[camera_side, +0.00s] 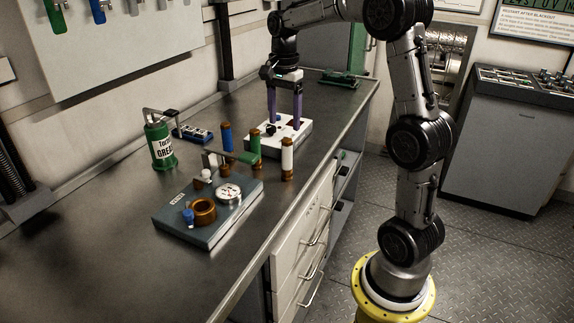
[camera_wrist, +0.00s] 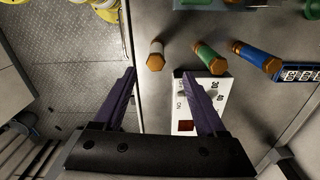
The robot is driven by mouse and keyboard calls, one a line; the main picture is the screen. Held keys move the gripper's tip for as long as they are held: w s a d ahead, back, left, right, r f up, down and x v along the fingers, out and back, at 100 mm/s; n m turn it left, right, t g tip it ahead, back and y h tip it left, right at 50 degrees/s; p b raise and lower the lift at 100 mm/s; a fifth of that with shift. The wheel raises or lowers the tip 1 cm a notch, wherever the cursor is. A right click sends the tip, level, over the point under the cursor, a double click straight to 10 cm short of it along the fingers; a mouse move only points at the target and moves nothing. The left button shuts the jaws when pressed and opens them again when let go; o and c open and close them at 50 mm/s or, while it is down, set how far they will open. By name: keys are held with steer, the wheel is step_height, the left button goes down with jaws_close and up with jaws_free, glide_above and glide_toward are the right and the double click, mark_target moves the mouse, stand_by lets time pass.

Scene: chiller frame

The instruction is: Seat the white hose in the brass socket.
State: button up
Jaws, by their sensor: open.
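The white hose (camera_side: 287,158) is a short white cylinder with brass ends, upright on the bench near its front edge. In the wrist view the white hose (camera_wrist: 156,50) lies just beyond the fingertips, roughly in line with the gap between them. The brass socket (camera_side: 204,209) is an open ring on a grey-blue block (camera_side: 176,215), nearer the side camera than the hose. My gripper (camera_side: 284,116) points down with purple fingers over a white switch box, behind the hose in the side view. It also shows in the wrist view (camera_wrist: 159,72), open and empty.
A blue hose (camera_side: 226,138) and a green hose (camera_side: 254,146) stand left of the white one. The white switch box (camera_side: 300,137) is under my gripper. A green grease can (camera_side: 160,146) stands left.

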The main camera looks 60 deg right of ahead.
mark_target(287, 153)
step_height(287, 153, down, 6)
steer(key=shift+r, duration=0.15)
steer(key=shift+s+f, duration=0.2)
steer(key=shift+f, duration=1.1)
steer(key=shift+s+f, duration=0.15)
steer(key=shift+f, duration=1.1)
jaws_close()
